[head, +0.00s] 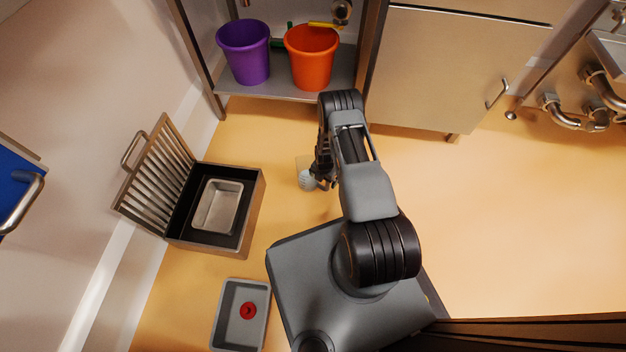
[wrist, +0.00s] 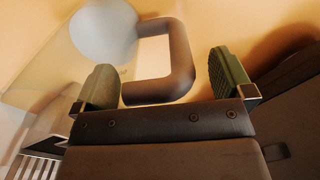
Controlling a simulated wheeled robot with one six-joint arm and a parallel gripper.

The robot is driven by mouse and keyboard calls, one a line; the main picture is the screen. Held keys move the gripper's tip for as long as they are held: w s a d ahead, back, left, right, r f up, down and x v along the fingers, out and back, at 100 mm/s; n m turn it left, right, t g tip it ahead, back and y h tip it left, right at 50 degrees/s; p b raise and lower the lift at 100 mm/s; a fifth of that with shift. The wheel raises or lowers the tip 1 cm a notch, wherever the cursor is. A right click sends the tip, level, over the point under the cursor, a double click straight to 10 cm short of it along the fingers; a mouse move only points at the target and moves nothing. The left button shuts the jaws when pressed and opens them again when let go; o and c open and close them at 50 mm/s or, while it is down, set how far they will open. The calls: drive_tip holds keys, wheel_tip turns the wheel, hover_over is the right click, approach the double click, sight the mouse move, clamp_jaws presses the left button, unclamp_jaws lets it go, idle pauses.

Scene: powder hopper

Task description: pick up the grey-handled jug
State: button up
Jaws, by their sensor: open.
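The jug's grey handle (wrist: 180,62) is a thick, squared loop in the wrist view. It lies between the two green-padded fingers of my gripper (wrist: 165,80), which stand apart on either side of it. A pale rounded part (wrist: 104,32) and a see-through area beside it show at the handle's upper left. In the head view the pale part of the jug (head: 306,180) shows low over the orange floor, just left of my gripper (head: 322,174). My arm hides the handle there. I cannot tell whether the fingers touch the handle.
A dark open box (head: 257,205) with a slatted lid and a metal tray inside stands at left. A grey bin (head: 224,315) with a red disc is in front. Purple (head: 247,60) and orange (head: 311,65) buckets sit on a shelf behind. The floor at right is clear.

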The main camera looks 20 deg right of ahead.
drive_tip(key=shift+c, duration=0.4)
drive_tip(key=c, duration=1.2)
drive_tip(key=shift+r, duration=0.1)
drive_tip(key=shift+r, duration=0.15)
